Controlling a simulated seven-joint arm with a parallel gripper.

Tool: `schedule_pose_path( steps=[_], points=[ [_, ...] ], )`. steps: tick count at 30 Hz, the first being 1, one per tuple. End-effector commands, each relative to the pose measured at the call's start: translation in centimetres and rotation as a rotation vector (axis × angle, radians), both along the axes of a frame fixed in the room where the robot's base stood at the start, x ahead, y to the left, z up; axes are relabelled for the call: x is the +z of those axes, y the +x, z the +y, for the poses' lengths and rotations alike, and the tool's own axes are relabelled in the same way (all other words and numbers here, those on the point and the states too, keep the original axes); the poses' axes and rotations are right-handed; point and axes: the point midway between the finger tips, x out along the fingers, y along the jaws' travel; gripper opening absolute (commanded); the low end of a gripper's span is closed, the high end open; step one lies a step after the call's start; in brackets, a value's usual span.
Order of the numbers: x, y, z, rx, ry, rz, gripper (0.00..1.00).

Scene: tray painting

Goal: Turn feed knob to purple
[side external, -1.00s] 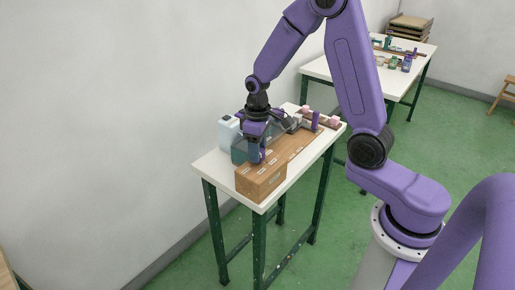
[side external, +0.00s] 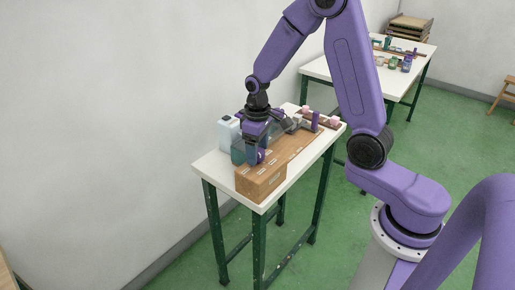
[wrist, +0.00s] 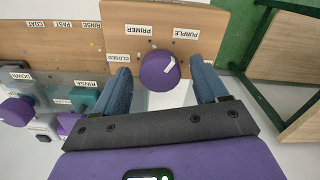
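The feed knob (wrist: 160,70) is round and purple with a white pointer mark. My gripper (wrist: 159,64) is open, with one blue-grey finger on each side of the knob and a visible gap at both sides. In the side view my gripper (side external: 254,150) is over the near end of the wooden box (side external: 262,182).
In the wrist view, other labelled controls, including a teal knob (wrist: 83,98) and a purple knob (wrist: 17,110), lie at left. In the side view a pale container (side external: 228,131) stands behind the box on the white table (side external: 213,167). A second table (side external: 404,80) is farther back.

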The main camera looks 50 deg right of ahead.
Motion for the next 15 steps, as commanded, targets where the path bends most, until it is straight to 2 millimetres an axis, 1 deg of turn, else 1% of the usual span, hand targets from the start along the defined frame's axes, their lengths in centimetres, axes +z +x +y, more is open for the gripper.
schedule_pose_path(
  steps=[5, 8, 11, 15],
  points=[
    [0.4, 0.0, 0.0, 0.0, 0.0, -0.001, 0.73],
    [1.5, 0.1, 0.0, 0.0, 0.0, -0.004, 0.73],
    [3.1, 0.1, 0.0, 0.0, 0.001, -0.006, 0.73],
    [6.1, 0.1, 0.0, 0.0, 0.0, -0.008, 0.73]
  ],
)
